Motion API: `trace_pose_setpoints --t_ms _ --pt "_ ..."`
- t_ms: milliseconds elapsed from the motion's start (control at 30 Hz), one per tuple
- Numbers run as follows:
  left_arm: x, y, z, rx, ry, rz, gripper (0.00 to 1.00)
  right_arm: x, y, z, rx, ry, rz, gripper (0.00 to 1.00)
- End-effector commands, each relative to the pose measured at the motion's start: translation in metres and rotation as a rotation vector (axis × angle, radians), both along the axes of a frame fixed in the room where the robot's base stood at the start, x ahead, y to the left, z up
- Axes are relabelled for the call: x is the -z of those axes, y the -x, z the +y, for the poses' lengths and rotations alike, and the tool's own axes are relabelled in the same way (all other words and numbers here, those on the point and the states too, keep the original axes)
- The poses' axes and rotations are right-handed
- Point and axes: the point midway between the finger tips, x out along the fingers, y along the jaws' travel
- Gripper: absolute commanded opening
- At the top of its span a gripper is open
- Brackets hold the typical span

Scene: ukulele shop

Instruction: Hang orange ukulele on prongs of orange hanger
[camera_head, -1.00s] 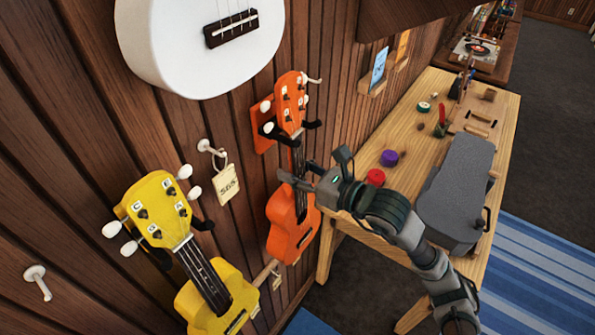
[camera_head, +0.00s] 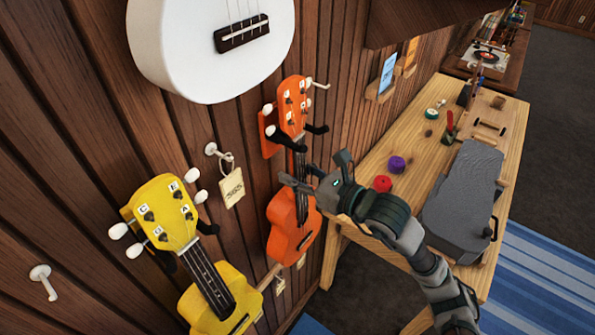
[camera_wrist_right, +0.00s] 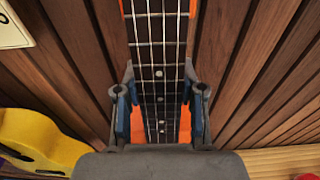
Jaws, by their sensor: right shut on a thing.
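The orange ukulele (camera_head: 295,222) is upright against the wooden wall in the head view. Its headstock (camera_head: 292,100) is in front of the orange hanger (camera_head: 268,135). The hanger's black prongs show on both sides of the neck just below the headstock; whether the headstock rests on them I cannot tell. My right gripper (camera_head: 298,182) is shut on the ukulele's neck, above the body. In the right wrist view, the fingers of the gripper (camera_wrist_right: 160,112) flank the dark fretboard (camera_wrist_right: 158,75). My left gripper is not in view.
A yellow ukulele (camera_head: 217,295) hangs at lower left, and a white ukulele (camera_head: 215,55) hangs above. A tag (camera_head: 231,188) hangs from a wall peg between them. A wooden workbench (camera_head: 350,240) with a grey case (camera_head: 462,200) stands to the right.

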Motion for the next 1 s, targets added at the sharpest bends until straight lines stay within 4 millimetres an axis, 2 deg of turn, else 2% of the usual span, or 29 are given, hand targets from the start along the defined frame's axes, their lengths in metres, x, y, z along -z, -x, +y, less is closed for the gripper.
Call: trace_pose_setpoints --t_ms 233,267,333,367,1000 --pt "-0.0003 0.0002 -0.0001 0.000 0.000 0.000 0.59 -0.0011 0.0006 0.0001 -0.001 0.000 -0.003 0.00" --pt "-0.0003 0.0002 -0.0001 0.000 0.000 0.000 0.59 -0.0011 0.0006 0.0001 -0.001 0.000 -0.003 0.47" --pt "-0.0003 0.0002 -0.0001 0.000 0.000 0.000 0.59 -0.0010 0.0005 0.0000 -0.001 0.000 -0.003 0.64" --pt "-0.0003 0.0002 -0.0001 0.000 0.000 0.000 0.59 -0.0009 0.0005 0.0001 0.000 0.000 -0.003 0.68" --pt "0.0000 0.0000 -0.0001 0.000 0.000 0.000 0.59 0.0003 0.0003 -0.0007 0.000 0.001 0.001 0.68"
